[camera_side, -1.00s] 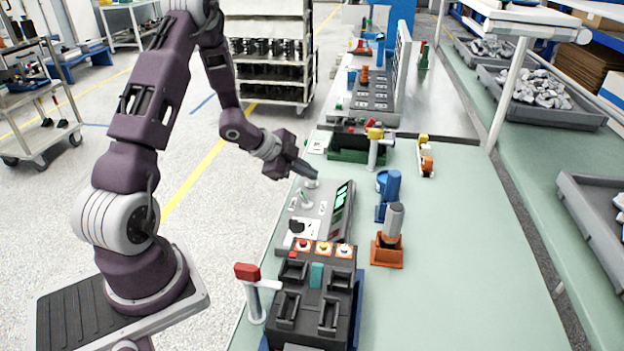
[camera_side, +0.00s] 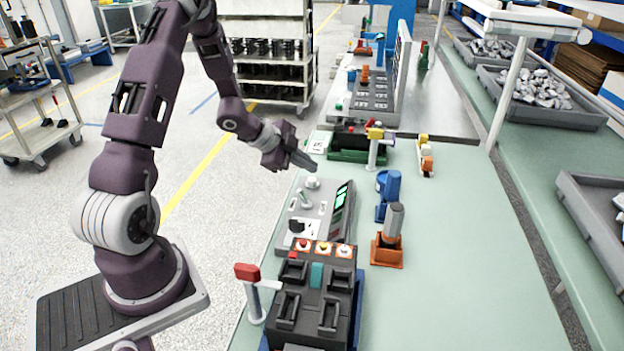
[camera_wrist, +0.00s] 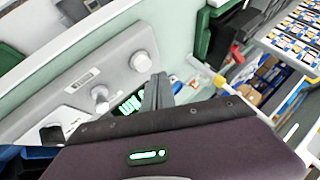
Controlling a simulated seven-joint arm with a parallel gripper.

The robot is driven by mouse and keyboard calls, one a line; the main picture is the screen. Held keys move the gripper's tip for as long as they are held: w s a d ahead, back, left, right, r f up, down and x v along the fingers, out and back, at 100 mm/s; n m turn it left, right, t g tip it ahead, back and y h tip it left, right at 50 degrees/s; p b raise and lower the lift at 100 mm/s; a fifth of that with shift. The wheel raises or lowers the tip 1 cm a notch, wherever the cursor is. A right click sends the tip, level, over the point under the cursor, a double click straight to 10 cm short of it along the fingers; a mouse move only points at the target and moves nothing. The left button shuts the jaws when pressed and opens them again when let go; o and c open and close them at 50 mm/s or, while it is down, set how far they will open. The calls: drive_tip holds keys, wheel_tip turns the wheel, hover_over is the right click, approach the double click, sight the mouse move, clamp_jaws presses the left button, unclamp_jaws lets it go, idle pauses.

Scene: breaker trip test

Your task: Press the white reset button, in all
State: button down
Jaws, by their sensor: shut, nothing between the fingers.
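The grey test panel (camera_side: 298,222) lies on the green bench in the side view. The round white button (camera_side: 312,182) stands at its far end; in the wrist view it shows as a white round cap (camera_wrist: 141,62) on the panel. My gripper (camera_side: 313,167) is shut and empty, with its fingertips a little above the white button. In the wrist view the shut fingers (camera_wrist: 160,92) lie just below and to the right of the button, with no visible contact. A small grey lever (camera_wrist: 100,93) stands on the panel beside it.
A dark green box (camera_side: 350,150) stands beyond the panel. A blue part (camera_side: 389,190) and an orange holder (camera_side: 387,251) stand to its right. The bench is clear further right.

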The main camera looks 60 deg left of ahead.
drive_tip(key=shift+r, duration=2.3)
drive_tip(key=shift+r, duration=0.1)
wheel_tip(320, 180, up, 7)
drive_tip(key=n+y, duration=0.2)
drive_tip(key=y, duration=0.1)
wheel_tip(320, 180, up, 6)
drive_tip(key=f+n+y, duration=0.1)
drive_tip(key=n+y, duration=0.1)
drive_tip(key=n, duration=0.1)
hover_over(311, 181)
drive_tip(key=s+d, duration=0.2)
drive_tip(key=s, duration=0.1)
drive_tip(key=s+d+r+n+y, duration=0.1)
drive_tip(key=s+d+r+n, duration=0.15)
drive_tip(key=s+r, duration=0.2)
drive_tip(key=s+d+f+n+g+h, duration=0.1)
drive_tip(key=s+d+n+g+h, duration=0.2)
drive_tip(key=s+d, duration=1.2)
drive_tip(key=s+h, duration=0.1)
drive_tip(key=s, duration=0.3)
drive_tip(key=shift+s+d+f+h, duration=0.2)
drive_tip(key=shift+d+h, duration=0.1)
drive_tip(key=shift+d, duration=0.05)
